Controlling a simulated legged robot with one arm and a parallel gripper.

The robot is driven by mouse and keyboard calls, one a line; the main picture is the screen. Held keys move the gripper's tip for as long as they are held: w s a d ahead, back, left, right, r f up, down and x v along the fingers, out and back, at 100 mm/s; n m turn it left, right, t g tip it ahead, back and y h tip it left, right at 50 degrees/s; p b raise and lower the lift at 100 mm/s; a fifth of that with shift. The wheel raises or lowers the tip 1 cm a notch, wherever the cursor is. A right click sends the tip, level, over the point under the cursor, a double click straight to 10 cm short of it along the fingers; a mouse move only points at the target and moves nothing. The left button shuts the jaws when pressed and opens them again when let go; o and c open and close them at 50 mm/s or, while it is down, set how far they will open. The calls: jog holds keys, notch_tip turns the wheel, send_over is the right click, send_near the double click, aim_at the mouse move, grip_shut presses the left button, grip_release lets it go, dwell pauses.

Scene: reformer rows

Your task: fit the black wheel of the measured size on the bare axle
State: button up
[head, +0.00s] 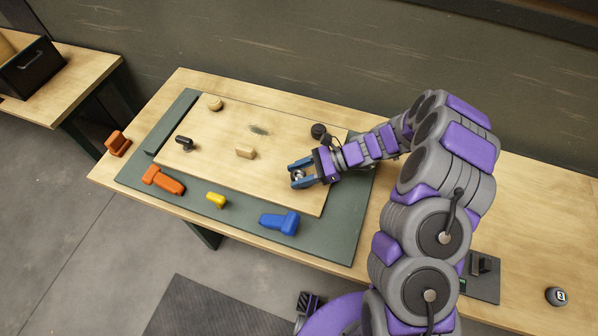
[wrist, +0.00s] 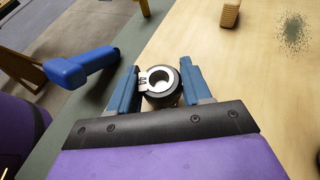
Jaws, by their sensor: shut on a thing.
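My gripper (head: 300,172) has its blue fingers shut on a black wheel (head: 297,176) over the right part of the pale wooden board (head: 215,150). In the wrist view the held black wheel (wrist: 160,86) lies between the fingertips. Two small dark round things (head: 319,131), perhaps wheels, show behind my gripper near the board's far right edge. A bare axle cannot be made out in either view.
A blue hammer-shaped piece (head: 280,223), a yellow piece (head: 217,200) and orange pieces (head: 164,180) lie along the front. A black piece (head: 184,142) and wooden blocks (head: 245,152) are on the board. A dark stand (head: 482,275) and a round puck (head: 556,296) are at right.

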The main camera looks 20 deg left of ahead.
jog(key=shift+f, duration=0.8)
jog(key=o, duration=1.1)
jog(key=p+v, duration=0.2)
jog(key=v, duration=1.5)
jog(key=shift+w+d+f+p, duration=0.1)
jog(key=shift+d+p, duration=0.15)
jog(key=shift+p, duration=0.05)
jog(key=s+r+n+h, duration=0.5)
jog(key=s+r+n, duration=0.3)
jog(key=s+r, duration=0.7)
jog(key=s+d+r+n+t+h, duration=0.1)
jog(key=s+d+h, duration=0.1)
jog(key=s+d, duration=0.2)
jog(key=s+d+r+n+t+h, duration=0.1)
jog(key=s+d, duration=0.3)
jog(key=s, duration=0.4)
jog(key=s+d+r+n+t+h, duration=0.2)
jog(key=s+d+n+h, duration=0.1)
jog(key=s, duration=0.3)
jog(key=shift+s+d+r+h, duration=0.1)
jog(key=shift+s+d+h, duration=0.2)
jog(key=shift+d+h, duration=0.2)
